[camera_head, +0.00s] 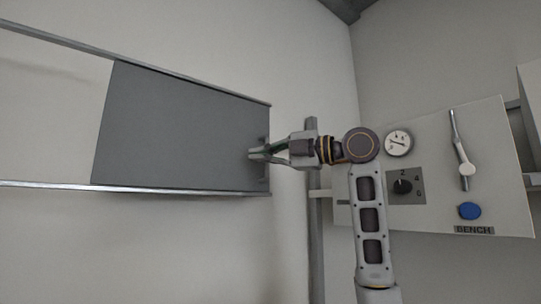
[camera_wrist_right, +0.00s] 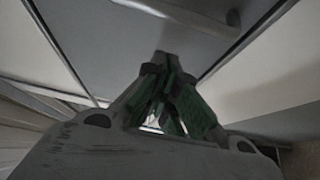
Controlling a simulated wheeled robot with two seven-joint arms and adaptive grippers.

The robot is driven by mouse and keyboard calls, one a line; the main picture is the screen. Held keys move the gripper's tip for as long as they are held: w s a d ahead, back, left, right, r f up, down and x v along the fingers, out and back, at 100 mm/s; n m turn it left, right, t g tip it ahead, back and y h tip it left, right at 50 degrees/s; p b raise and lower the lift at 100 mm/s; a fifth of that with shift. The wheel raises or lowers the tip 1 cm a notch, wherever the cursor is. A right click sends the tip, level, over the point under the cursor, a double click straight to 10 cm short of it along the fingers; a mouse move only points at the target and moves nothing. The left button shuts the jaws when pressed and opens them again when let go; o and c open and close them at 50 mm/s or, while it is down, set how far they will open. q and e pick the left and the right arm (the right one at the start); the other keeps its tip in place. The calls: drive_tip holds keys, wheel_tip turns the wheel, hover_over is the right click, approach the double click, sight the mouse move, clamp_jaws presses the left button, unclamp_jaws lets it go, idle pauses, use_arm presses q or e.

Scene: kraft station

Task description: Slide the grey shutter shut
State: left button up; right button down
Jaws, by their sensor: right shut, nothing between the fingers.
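The grey shutter (camera_head: 180,130) is a flat dark panel between an upper and a lower rail on the wall. It covers the right part of the track, and the pale left part is uncovered. A small upright handle (camera_head: 263,160) is at the shutter's right end. My right gripper (camera_head: 252,154) is shut and empty, its fingertips at the handle in the head view; I cannot tell whether they touch. In the right wrist view, the shut fingertips (camera_wrist_right: 165,60) are in front of the shutter (camera_wrist_right: 110,40), with the handle bar (camera_wrist_right: 185,15) beyond them. My left gripper is not in view.
The upper rail (camera_head: 190,77) and lower rail (camera_head: 170,191) bound the shutter. To the right, a panel (camera_head: 500,140) carries a gauge (camera_head: 398,142), a black dial (camera_head: 403,187), a lever (camera_head: 461,150) and a blue button (camera_head: 469,211). A vertical post (camera_head: 314,240) stands behind my right arm.

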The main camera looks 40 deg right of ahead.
use_arm(q)
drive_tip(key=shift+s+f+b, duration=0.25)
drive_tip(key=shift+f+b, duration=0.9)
drive_tip(key=shift+b, duration=0.05)
use_arm(e)
drive_tip(key=v, duration=0.9)
drive_tip(key=shift+s+a, duration=0.3)
drive_tip(key=shift+s, duration=0.05)
drive_tip(key=shift+f, duration=0.15)
